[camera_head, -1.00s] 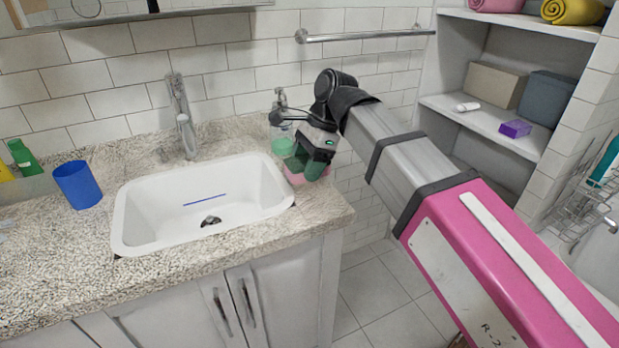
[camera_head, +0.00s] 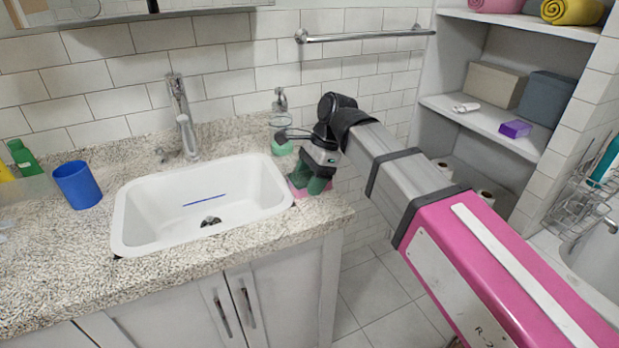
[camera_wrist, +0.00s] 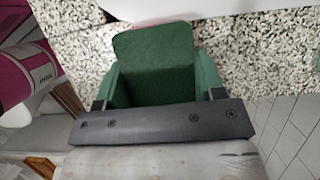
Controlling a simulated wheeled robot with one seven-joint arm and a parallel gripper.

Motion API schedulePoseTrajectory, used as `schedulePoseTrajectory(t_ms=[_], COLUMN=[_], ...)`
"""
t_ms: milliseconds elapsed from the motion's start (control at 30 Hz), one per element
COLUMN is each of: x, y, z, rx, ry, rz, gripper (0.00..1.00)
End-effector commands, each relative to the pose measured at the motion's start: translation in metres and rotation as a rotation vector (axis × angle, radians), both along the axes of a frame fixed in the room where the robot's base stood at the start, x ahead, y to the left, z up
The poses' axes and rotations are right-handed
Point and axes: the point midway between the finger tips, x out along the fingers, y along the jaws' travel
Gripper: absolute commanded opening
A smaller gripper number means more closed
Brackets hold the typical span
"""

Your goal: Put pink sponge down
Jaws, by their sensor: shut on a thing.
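My gripper (camera_head: 308,184) is shut on the pink sponge (camera_head: 297,188) at the right end of the counter, beside the sink's right rim. In the head view a little of its pink side shows left of the dark green fingers.
The white sink (camera_head: 140,222) is just left of my gripper. A soap dispenser (camera_head: 280,105) and a green round item (camera_head: 282,148) stand behind it. The counter's right edge is close, with open floor beyond. A blue cup (camera_head: 78,186) stands at the left.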

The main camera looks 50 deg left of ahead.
Motion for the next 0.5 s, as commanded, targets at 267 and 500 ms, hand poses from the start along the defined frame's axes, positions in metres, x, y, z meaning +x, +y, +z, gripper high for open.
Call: schedulePoseTrajectory(t_ms=[267, 500], x=[-0.0001, 0.0011], y=[-0.0002, -0.0001], z=[-0.0005, 0.0051], rx=[0.0, 0.0], ry=[0.0, 0.0], rz=[0.0, 0.0], gripper=[0.88, 0.88])
